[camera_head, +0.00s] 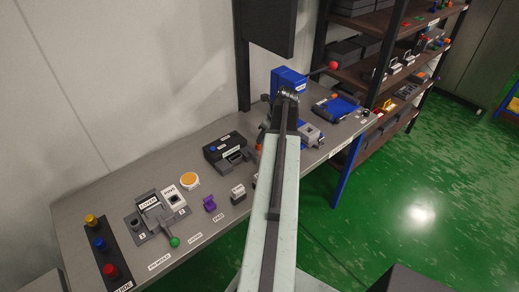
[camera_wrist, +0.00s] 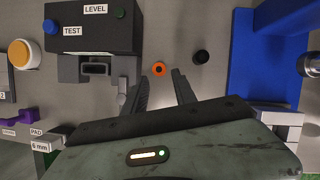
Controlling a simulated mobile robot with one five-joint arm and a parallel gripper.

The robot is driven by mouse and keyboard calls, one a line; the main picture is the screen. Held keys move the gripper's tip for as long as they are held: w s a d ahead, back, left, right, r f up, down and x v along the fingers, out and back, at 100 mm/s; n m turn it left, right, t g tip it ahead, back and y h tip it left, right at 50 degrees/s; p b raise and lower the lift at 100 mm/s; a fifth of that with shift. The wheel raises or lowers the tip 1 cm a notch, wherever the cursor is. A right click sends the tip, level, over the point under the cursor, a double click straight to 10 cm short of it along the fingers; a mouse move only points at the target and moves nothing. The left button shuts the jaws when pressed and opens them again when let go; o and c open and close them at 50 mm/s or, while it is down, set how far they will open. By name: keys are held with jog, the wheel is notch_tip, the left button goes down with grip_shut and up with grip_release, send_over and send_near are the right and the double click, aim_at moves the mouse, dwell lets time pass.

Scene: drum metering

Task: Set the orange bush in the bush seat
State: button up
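The orange bush (camera_wrist: 159,69) is a small ring with a dark centre on the grey bench in the wrist view. My gripper (camera_wrist: 159,78) is open, its two dark fingers spread to either side of the bush in the picture. The bush lies about level with the fingertips there, with a gap on both sides; I cannot tell how far above it the fingers are. In the head view a small orange spot (camera_head: 259,147) shows at the left edge of my arm. I cannot make out which part is the bush seat.
A black box labelled TEST and LEVEL (camera_wrist: 90,27) stands left of the bush, with a grey slotted block (camera_wrist: 95,69) below it. A small black round piece (camera_wrist: 201,57) is to the right, then a large blue fixture (camera_wrist: 243,65). Bare bench lies between.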

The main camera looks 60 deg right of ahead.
jog(key=b+x, duration=0.5)
jog(key=shift+f, duration=0.15)
jog(key=shift+r, duration=0.2)
grip_shut()
jog(key=shift+r+p, duration=0.1)
jog(key=shift+p, duration=0.25)
jog(key=shift+r+p, duration=0.25)
jog(key=shift+p, duration=0.05)
notch_tip(320, 180, up, 3)
jog(key=p, duration=0.3)
jog(key=s+d, duration=0.1)
jog(key=s, duration=0.4)
jog(key=s+d+r, duration=0.1)
jog(key=s+d, duration=0.1)
jog(key=s, duration=0.3)
jog(key=s+d+p, duration=0.1)
jog(key=s+d, duration=0.1)
jog(key=s, duration=0.3)
jog(key=shift+d+r, duration=0.1)
jog(key=shift+r, duration=0.05)
